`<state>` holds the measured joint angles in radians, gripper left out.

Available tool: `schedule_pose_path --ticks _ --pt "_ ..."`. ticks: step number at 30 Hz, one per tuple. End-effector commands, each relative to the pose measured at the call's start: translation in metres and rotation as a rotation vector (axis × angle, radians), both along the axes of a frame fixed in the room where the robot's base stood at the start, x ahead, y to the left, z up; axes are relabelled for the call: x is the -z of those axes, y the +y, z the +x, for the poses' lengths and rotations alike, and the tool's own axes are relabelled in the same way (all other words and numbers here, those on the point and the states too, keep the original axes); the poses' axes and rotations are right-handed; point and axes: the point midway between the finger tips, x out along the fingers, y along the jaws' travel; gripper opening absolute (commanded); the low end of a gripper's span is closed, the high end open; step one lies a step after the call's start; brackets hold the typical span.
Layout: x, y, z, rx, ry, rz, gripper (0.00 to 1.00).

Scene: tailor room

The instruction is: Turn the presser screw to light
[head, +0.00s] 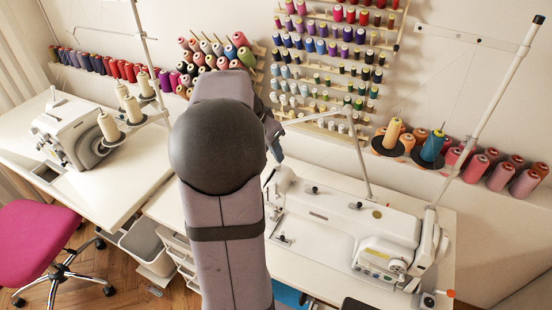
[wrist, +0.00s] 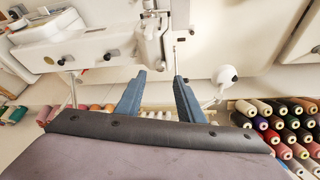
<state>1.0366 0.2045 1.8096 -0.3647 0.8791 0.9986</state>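The white sewing machine (head: 335,215) stands on the right table, with several small dark knobs on its body. Its left end is partly hidden behind my arm in the head view. In the wrist view the machine (wrist: 75,50) runs along the top left, with its head end (wrist: 150,40) near the middle. A thin pale rod (wrist: 176,62) with a small tip shows between my fingers; I cannot tell whether it is the presser screw. My gripper (wrist: 160,75) has its two blue fingers apart and appears empty. In the head view my gripper is mostly hidden behind my arm.
Thread cones (head: 430,150) on black holders stand behind the machine. A thread-stand pole (head: 487,108) rises at its right. Spool racks (head: 330,60) fill the wall. Another machine (head: 72,132) stands on the left table, with a pink chair (head: 35,240) in front.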

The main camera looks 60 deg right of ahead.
Motion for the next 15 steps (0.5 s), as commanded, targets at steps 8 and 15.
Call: schedule_pose_path --ticks 8,15 --pt "0.030 -0.011 -0.004 -0.002 0.003 0.005 0.35" --pt "0.054 -0.021 -0.006 -0.001 0.001 0.003 0.35"
